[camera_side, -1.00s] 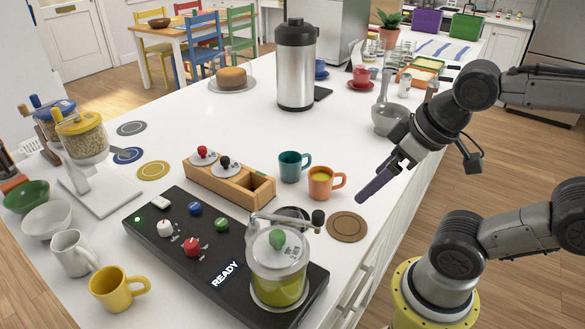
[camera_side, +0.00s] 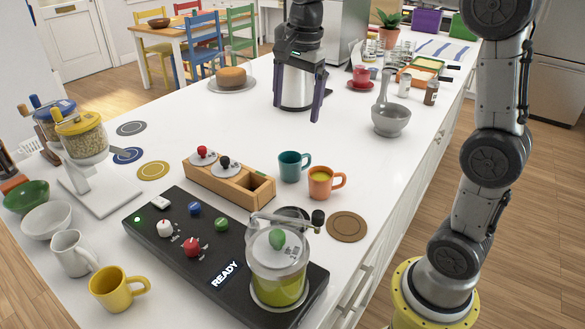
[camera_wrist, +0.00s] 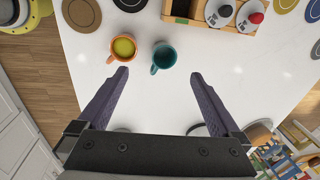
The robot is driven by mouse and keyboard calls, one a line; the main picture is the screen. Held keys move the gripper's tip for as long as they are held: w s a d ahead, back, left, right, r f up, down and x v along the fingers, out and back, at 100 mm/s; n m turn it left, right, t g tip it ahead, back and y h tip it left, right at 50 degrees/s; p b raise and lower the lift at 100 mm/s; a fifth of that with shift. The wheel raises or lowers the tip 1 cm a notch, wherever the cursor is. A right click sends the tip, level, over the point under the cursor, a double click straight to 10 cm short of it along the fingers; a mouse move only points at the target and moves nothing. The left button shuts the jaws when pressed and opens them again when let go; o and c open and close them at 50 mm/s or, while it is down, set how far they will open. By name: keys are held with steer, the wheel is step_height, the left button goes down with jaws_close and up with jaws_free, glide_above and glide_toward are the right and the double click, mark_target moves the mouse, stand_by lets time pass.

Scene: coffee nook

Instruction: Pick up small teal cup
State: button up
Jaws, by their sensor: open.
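The small teal cup (camera_side: 291,166) stands upright on the white counter, with its handle to the right in the side view. It looks empty in the wrist view (camera_wrist: 165,55), just beyond the fingertips and nearly between their lines. My gripper (camera_side: 295,110) is open and empty, fingers pointing down, in front of the steel dispenser in the side view. In the wrist view, its two purple fingers (camera_wrist: 160,75) are spread wide, and nothing is between them but bare counter.
An orange cup (camera_side: 320,182) with yellow content stands close beside the teal cup. A wooden box (camera_side: 230,182) with knobbed lids is on its other side. The counter between is clear.

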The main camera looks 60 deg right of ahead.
steer(key=g, duration=0.1)
glide_above(292, 165)
steer(key=w+d, duration=0.2)
step_height(292, 165, down, 5)
steer(key=shift+m, duration=0.3)
steer(key=f, duration=0.8)
steer(key=shift+d+f, duration=0.2)
steer(key=shift+f, duration=0.15)
steer(key=shift+d+f, duration=0.2)
steer(key=shift+f, duration=2.75)
steer(key=c, duration=1.4)
